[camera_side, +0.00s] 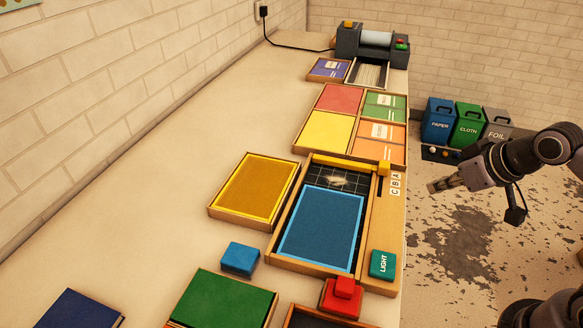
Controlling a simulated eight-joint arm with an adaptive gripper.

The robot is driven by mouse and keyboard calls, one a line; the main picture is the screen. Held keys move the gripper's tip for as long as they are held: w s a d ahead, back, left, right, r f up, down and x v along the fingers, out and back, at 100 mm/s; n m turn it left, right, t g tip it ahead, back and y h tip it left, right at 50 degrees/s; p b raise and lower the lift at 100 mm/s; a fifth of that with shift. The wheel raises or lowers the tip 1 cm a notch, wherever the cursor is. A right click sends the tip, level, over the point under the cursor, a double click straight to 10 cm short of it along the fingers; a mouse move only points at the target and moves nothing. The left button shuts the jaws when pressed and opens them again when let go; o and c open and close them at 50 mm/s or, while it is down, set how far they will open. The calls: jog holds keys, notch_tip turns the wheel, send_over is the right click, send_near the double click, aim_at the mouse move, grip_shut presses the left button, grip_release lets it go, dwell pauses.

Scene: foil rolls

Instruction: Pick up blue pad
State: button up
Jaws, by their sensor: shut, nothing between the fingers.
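A small blue block-like pad (240,258) lies on the table, left of the framed tray's lower left corner. A larger flat blue sheet (322,228) lies inside the wooden-framed tray (372,232). I cannot tell from looks alone which of the two is the blue pad. My gripper (432,187) is shut and empty. It hangs off the table's right edge, to the right of the tray and well apart from both blue things.
A yellow framed panel (255,187) lies left of the tray. A green LIGHT block (382,264) and a red block (342,297) sit near the right edge. A green book-like pad (222,301) lies in front. Bins (468,125) stand on the floor. The table's left side is mostly clear.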

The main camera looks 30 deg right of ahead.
jog(key=o, duration=1.7)
jog(key=w+a+r+m+g, duration=0.2)
jog(key=w+a+r, duration=0.2)
jog(key=w+a, duration=0.15)
jog(key=m+g+h, duration=0.1)
jog(key=m+g, duration=0.3)
jog(key=m, duration=0.3)
send_over(240, 255)
jog(key=a, duration=0.1)
notch_tip(240, 255, down, 7)
jog(key=shift+s+a+r, duration=0.1)
jog(key=shift+s+r, duration=0.05)
jog(key=shift+d+f, duration=0.15)
jog(key=shift+f, duration=0.8)
jog(key=shift+d+f, duration=0.2)
jog(key=shift+f, duration=0.8)
jog(key=shift+d+f, duration=0.15)
jog(key=shift+f, duration=0.8)
